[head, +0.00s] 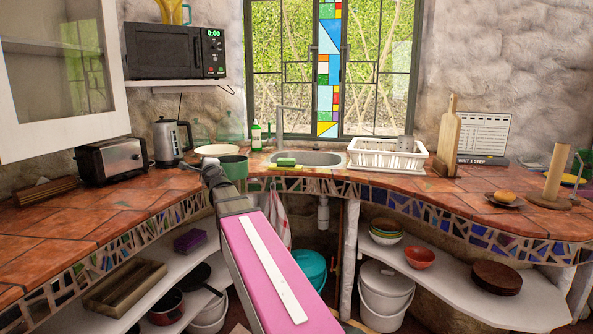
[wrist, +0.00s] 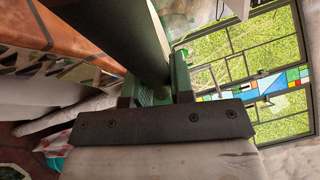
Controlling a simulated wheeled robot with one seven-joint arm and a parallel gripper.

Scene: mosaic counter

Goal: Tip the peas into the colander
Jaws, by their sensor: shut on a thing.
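A green pan (head: 235,168) is at the counter's edge left of the sink in the head view. My gripper (head: 210,171) is at its left side, shut on its handle. In the wrist view my gripper (wrist: 155,92) has green between its fingers, and a long dark shape (wrist: 105,30) runs up from there. The pan looks about upright. I cannot make out any peas in it. A cream, round, shallow vessel (head: 216,150), perhaps the colander, stands just behind the pan and is partly covered by it. I cannot see holes in it.
The sink (head: 312,158) is right of the pan, with a green sponge (head: 286,162) at its edge and a white dish rack (head: 387,157) beyond. A kettle (head: 170,141) and toaster (head: 112,160) stand left. The tiled counter (head: 85,208) is clear at front left.

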